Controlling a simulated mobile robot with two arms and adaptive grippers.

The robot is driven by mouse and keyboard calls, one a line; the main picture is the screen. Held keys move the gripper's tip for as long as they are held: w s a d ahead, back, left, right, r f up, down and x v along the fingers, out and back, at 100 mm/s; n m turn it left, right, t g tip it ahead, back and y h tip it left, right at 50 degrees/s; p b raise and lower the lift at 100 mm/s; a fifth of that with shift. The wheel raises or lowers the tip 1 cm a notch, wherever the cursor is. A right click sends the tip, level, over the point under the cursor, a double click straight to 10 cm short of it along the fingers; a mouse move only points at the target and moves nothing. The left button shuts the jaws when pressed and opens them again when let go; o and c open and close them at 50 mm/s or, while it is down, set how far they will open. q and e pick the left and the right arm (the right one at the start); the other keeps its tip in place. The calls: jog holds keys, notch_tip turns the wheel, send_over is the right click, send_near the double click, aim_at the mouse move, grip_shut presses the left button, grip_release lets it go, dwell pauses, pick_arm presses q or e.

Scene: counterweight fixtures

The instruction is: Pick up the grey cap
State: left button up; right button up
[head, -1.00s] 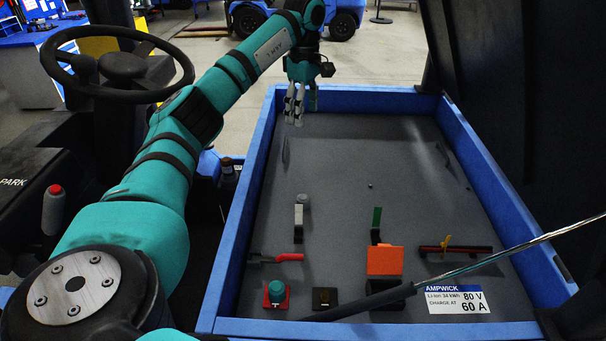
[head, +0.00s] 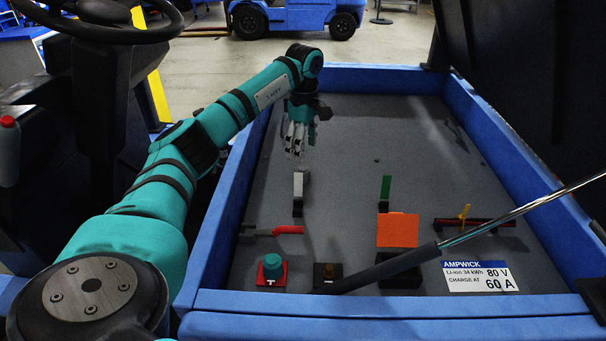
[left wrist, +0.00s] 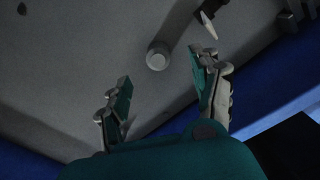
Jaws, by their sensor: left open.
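The grey cap (left wrist: 158,56) is a short round grey cylinder on the grey panel in the left wrist view, ahead of the fingers and roughly between their lines. In the head view it is mostly hidden around my left fingertips and I cannot make it out clearly. My left gripper (head: 295,143) is open and empty, above the panel near the left wall, just beyond the pale lever. Its spread fingers also show in the left wrist view (left wrist: 164,98), apart from the cap. My right gripper is not in view.
The pale lever (head: 298,186) stands close to the gripper. A red-handled lever (head: 288,230), teal button (head: 272,262), green lever (head: 386,188), orange flap (head: 397,230) and yellow-handled bar (head: 475,223) lie nearer. A rod (head: 450,242) slants across the right; blue walls (head: 232,210) surround the panel.

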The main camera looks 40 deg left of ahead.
aim_at(304, 168)
pick_arm(q)
notch_tip(304, 168, down, 4)
jog(key=shift+f, duration=0.1)
jog(key=f, duration=0.1)
jog(key=f+p, duration=0.1)
jog(key=f, duration=0.3)
jog(key=shift+w+a+f, duration=0.1)
jog(key=shift+w+a, duration=0.05)
jog(key=shift+w, duration=0.1)
jog(key=c, duration=0.8)
